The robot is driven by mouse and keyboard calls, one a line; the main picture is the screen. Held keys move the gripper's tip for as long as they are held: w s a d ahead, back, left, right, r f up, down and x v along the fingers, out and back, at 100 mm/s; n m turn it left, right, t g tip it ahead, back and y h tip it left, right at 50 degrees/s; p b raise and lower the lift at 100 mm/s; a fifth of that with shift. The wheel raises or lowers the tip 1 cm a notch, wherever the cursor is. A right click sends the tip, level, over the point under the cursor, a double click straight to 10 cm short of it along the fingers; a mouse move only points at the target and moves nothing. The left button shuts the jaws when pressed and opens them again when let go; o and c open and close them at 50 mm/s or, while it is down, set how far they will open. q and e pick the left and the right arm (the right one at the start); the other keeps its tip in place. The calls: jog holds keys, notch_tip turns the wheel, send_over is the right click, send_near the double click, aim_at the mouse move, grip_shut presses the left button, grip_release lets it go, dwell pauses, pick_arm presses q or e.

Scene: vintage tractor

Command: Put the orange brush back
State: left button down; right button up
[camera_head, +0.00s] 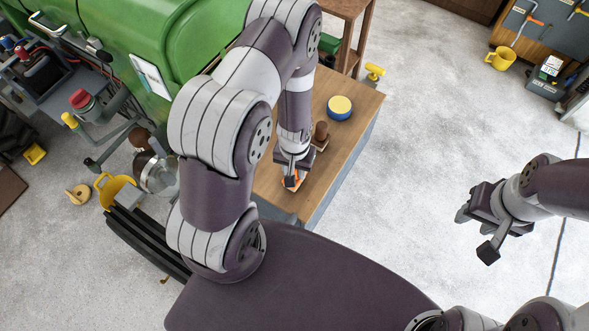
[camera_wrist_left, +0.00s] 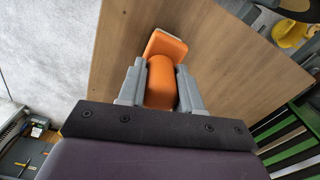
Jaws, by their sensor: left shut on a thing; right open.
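The orange brush (camera_wrist_left: 161,82) is between the fingers of my left gripper (camera_wrist_left: 160,88) in the left wrist view, with the wooden bench top behind it. The gripper is shut on the brush. In the head view my left gripper (camera_head: 291,177) is over the near part of the wooden bench top (camera_head: 335,140), and only a small orange bit of the brush shows under it. I cannot tell if the brush touches the wood. My right gripper (camera_head: 474,222) is open and empty, above the grey floor at the right.
A brown knobbed thing (camera_head: 321,132) stands on the bench just beyond my left gripper, with a yellow and blue round tin (camera_head: 340,107) behind it. The green tractor (camera_head: 130,40) is at the left. A yellow mug (camera_head: 500,58) is at the far right. The floor between is clear.

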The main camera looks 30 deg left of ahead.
pick_arm(q)
jog(key=c, duration=0.8)
grip_release()
jog(key=shift+w, duration=0.15)
jog(key=shift+o, duration=0.2)
jog(key=shift+w+a, duration=0.1)
jog(key=shift+w, duration=0.05)
jog(key=shift+r, duration=0.1)
jog(key=s+d+r+m+b, duration=0.1)
jog(key=s+r, duration=0.1)
jog(key=r, duration=0.8)
jog(key=s+d+r+m+t+b, duration=0.1)
jog(key=s+r, duration=0.1)
jog(key=r, duration=0.8)
jog(key=shift+s+d+r, duration=0.3)
jog(key=shift+s, duration=0.05)
pick_arm(e)
notch_tip(320, 180, down, 2)
jog(key=shift+a, duration=0.1)
